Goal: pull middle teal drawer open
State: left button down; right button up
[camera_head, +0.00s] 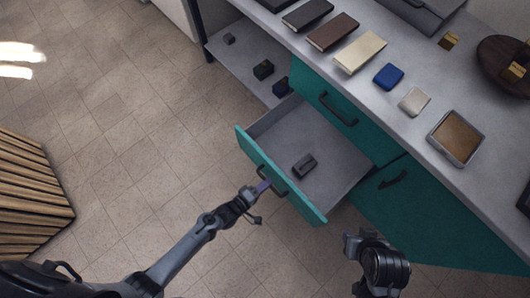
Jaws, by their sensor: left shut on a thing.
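The middle teal drawer (312,212) stands pulled well out of the teal cabinet, and its grey inside shows. A small dark block (304,165) lies in it. My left gripper (264,187) reaches from the lower left to the drawer's front and is shut on its dark bar handle (280,190). The fingers hide part of that handle. My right gripper (359,243) is at the lower right, in front of the cabinet and away from the drawer. Its fingertips are too unclear to tell open from shut.
Above is a closed teal drawer (315,85); at right is a teal door (400,200). The grey countertop (490,180) holds boxes and a wooden-topped tray (457,138). An open shelf (235,60) holds small dark blocks. Tiled floor (130,130) at left is clear.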

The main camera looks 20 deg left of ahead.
pick_arm(q)
jog(key=c, duration=1.1)
grip_release()
jog(key=shift+c, duration=0.2)
jog(key=shift+s, duration=0.1)
jog(key=p+v, duration=0.3)
jog(key=v, duration=0.7)
jog(key=shift+s+a+p, duration=0.2)
jog(key=shift+s+p, duration=0.05)
jog(key=shift+p, duration=0.05)
jog(key=shift+r, duration=0.1)
